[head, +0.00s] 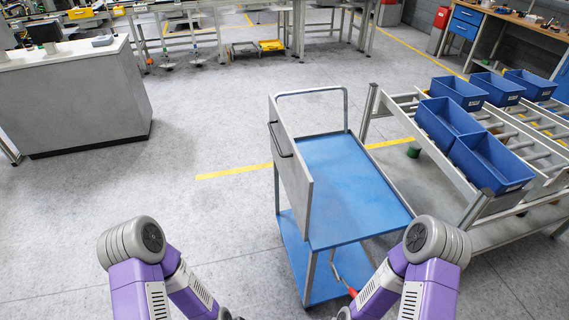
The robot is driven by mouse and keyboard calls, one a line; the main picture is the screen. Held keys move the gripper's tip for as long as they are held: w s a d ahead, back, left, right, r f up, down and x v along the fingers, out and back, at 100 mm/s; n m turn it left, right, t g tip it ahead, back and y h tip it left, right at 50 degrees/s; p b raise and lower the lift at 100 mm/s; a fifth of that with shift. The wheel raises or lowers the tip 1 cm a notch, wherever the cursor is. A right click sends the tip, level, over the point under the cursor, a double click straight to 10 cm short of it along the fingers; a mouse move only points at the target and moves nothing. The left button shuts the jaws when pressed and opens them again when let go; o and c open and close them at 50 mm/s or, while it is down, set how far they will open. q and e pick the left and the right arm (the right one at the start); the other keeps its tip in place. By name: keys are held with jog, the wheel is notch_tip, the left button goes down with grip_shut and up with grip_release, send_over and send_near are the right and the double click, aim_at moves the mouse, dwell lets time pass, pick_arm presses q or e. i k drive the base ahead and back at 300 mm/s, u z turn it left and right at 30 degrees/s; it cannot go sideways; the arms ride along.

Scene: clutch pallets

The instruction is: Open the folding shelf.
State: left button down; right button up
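A cart stands in front of me, right of the middle in the head view. It has a blue top deck (352,185) and a blue lower deck (293,258). A flat grey panel (292,172), which looks like the folding shelf, stands upright along the left edge of the top deck. A dark bar handle (280,141) is on its left face. A thin grey rod with a red end (352,292) shows below the near edge of the top deck. My two purple arms are at the bottom, left and right of the cart. Both grippers are out of frame.
A roller rack with several blue bins (490,162) stands close on the cart's right. A grey counter (75,97) is at the left. The floor left of the cart is clear, with a yellow line (232,171). Workbenches line the back.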

aim_at(298, 183)
jog(key=k, duration=0.6)
jog(key=u, duration=0.45)
jog(key=i, duration=1.05)
jog(key=u, duration=0.5)
